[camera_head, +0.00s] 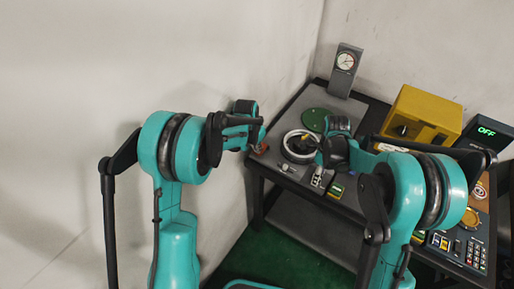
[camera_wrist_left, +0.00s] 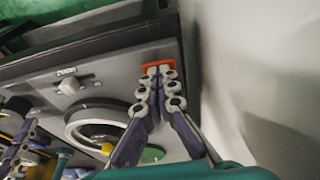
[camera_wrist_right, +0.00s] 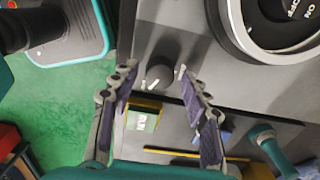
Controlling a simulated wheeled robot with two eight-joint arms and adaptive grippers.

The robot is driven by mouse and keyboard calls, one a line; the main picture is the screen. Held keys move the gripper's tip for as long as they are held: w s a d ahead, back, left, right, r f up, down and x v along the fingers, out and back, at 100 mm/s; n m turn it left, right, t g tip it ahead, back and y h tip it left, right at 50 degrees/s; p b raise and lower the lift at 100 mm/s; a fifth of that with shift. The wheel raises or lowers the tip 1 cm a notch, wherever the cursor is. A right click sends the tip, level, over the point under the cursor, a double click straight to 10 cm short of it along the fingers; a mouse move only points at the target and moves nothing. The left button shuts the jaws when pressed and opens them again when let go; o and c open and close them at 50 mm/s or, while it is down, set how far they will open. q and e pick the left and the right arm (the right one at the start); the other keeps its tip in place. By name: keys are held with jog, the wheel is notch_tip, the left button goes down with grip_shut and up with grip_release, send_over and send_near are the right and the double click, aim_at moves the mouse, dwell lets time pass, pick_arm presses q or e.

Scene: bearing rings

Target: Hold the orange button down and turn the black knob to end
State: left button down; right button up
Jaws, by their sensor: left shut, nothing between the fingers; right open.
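The orange button (camera_head: 262,148) is at the panel's left edge; it also shows as an orange strip behind my fingertips in the left wrist view (camera_wrist_left: 172,66). My left gripper (camera_wrist_left: 158,70) is shut and empty, its fingertips at the button, partly covering it. I cannot tell how far the button is pressed. A dark round knob (camera_wrist_right: 160,76) with a pale pointer line is on the grey panel in the right wrist view. My right gripper (camera_wrist_right: 155,72) is open, with one finger on each side of the knob; contact is not clear.
A large pale ring around a dark dial (camera_head: 300,146) lies near the knob. A pale switch (camera_wrist_left: 70,85) and a yellow-green labelled block (camera_wrist_right: 142,115) are close by. Behind stand a gauge (camera_head: 346,62), a green disc (camera_head: 315,119) and a yellow box (camera_head: 425,110). A wall stands left.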

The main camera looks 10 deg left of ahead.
jog(key=shift+r, duration=2.25)
pick_arm(q)
jog(key=shift+w+d+p+v, duration=0.1)
jog(key=shift+w+p+v, duration=0.15)
jog(key=shift+p+v, duration=0.6)
jog(key=shift+w+d+p+v, duration=0.15)
jog(key=shift+p+v, duration=0.35)
jog(key=shift+v, duration=0.65)
jog(key=shift+w+p+v, duration=0.3)
jog(key=shift+p+v, duration=0.35)
jog(key=shift+v, duration=0.35)
jog(key=shift+r, duration=0.15)
pick_arm(e)
notch_tip(320, 180, up, 4)
jog(key=shift+f, duration=0.1)
